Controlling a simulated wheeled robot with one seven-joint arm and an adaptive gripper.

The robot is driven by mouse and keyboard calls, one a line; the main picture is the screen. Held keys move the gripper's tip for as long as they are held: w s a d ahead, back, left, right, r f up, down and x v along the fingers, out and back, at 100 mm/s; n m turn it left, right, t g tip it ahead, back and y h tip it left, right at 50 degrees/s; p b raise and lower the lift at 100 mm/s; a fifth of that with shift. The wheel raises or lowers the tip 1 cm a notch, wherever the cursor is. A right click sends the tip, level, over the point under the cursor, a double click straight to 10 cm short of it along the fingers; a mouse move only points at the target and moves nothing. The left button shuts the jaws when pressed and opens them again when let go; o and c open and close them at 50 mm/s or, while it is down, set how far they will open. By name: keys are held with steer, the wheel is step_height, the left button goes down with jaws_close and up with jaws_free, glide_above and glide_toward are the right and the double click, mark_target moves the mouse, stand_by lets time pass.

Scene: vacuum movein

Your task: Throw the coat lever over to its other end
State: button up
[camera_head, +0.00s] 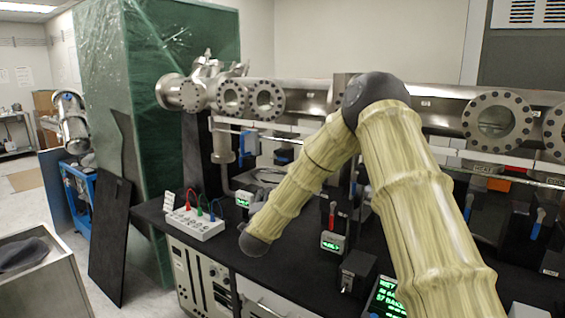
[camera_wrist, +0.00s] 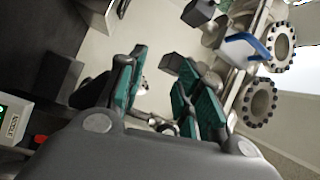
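No label reading "coat" can be made out, so I cannot tell which lever is the coat lever. In the head view, a blue lever (camera_head: 243,139) stands at the back of the black bench, a red lever (camera_head: 332,213) stands at mid-bench, and another blue lever (camera_head: 537,222) is at the right. In the wrist view a blue handle (camera_wrist: 246,42) shows on a pale block, beyond my right finger. My gripper (camera_wrist: 160,60) is open, its teal fingers apart with nothing between them. It is not clearly visible in the head view, where my arm hides part of the bench.
Steel flanged chambers (camera_head: 497,122) run along the back. A white box with coloured cables (camera_head: 195,224) is at the bench's left. A small black box (camera_head: 357,270) and a green-lit display (camera_head: 384,298) stand near the front. A green wrapped cabinet (camera_head: 165,60) is behind left.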

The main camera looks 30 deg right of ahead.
mark_target(283, 160)
steer(key=d+r+m+g+h, duration=0.1)
steer(key=d+r+m+h, duration=0.25)
steer(key=r, duration=0.35)
steer(key=shift+y, duration=0.35)
steer(key=p+x, duration=0.4)
steer(key=x, duration=0.7)
steer(key=shift+w+d+r, duration=0.15)
jaws_close()
